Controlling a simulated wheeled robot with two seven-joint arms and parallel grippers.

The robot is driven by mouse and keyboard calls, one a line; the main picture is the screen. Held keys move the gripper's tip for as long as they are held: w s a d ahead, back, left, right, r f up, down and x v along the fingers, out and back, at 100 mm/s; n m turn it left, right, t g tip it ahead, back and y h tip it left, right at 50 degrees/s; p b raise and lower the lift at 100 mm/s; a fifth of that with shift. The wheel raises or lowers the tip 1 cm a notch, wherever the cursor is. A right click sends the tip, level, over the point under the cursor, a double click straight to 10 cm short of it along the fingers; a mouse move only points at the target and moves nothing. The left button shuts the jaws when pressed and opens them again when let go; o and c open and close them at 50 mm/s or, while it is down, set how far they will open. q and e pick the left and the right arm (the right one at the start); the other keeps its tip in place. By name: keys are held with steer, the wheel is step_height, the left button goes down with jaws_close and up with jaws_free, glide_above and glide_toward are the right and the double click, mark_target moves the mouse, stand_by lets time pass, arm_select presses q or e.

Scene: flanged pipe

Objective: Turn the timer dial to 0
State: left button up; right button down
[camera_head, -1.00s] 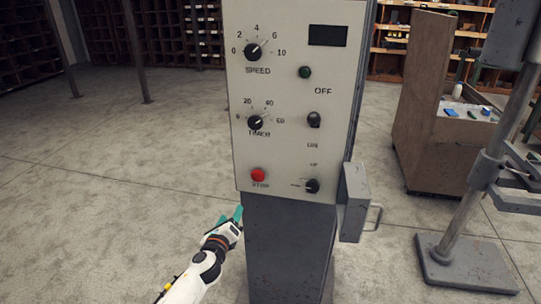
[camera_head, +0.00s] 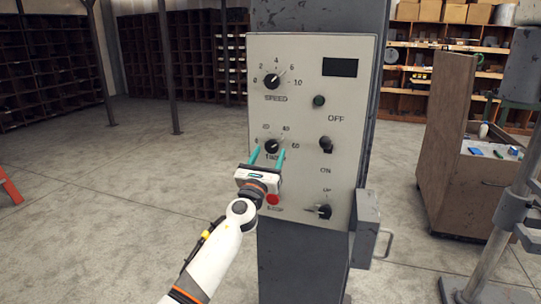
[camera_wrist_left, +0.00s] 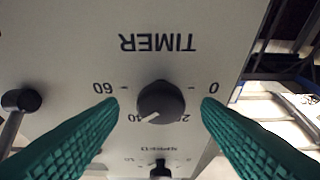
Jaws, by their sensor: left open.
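The timer dial (camera_head: 271,146) is a small black knob on the pale control panel (camera_head: 346,95), below the speed dial (camera_head: 271,81). In the left wrist view the panel is upside down, and the timer dial (camera_wrist_left: 160,102) sits mid-picture. Its white mark points toward the 40, away from the 0. My left gripper (camera_head: 267,157) is open, with a teal finger on either side of the dial. The wrist view shows gaps between the knob and both fingertips (camera_wrist_left: 159,104). My right gripper is not in view.
The red stop button (camera_head: 272,199) is just below my left gripper. A black switch (camera_head: 326,144) and a lower black knob (camera_head: 323,212) are to the right. A grey box with a handle (camera_head: 366,228) juts from the cabinet's side.

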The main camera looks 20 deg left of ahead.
arm_select(q)
steer(key=shift+x, duration=1.05)
steer(key=shift+f, duration=0.1)
steer(key=c, duration=1)
